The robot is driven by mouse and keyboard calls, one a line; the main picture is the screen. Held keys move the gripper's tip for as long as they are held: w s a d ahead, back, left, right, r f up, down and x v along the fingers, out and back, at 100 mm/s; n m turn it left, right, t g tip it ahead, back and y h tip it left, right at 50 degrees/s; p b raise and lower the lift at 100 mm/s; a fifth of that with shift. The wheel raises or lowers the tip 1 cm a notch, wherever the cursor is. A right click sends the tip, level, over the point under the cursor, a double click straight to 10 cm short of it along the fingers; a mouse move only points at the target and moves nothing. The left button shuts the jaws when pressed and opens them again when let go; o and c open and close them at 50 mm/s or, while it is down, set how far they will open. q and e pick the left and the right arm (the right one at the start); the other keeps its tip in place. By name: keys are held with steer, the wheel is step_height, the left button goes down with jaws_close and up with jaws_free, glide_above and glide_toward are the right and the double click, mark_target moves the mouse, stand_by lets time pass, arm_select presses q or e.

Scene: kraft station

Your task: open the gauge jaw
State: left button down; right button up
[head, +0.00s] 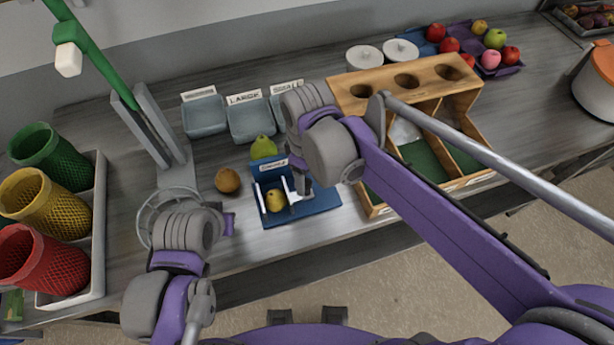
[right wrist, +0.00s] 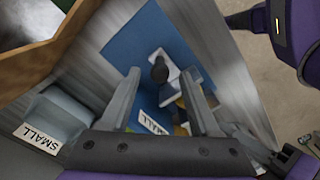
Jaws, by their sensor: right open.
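The blue gauge (head: 322,213) lies on the bench in the middle of the head view. A small yellow fruit (head: 275,201) sits in it, beside the white gauge jaw (head: 291,186). In the right wrist view the jaw (right wrist: 192,86) carries a dark round knob (right wrist: 159,70). My right gripper (head: 304,184) is over the gauge, partly hidden by its own wrist. In the right wrist view its fingers (right wrist: 161,80) are apart, with the knob showing between them. My left gripper (head: 230,223) is low at the left, left of the gauge; its fingers are not clear.
A green pear (head: 263,147) and a brown round fruit (head: 228,181) lie near the gauge. Grey labelled bins (head: 250,120) stand behind. A wooden divided box (head: 460,97) stands to the right. Coloured mesh baskets (head: 50,205) and a scale-like stand (head: 177,172) are left.

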steer(key=shift+f, duration=0.4)
steer(key=shift+c, duration=0.3)
jaws_close()
stand_by(0.9)
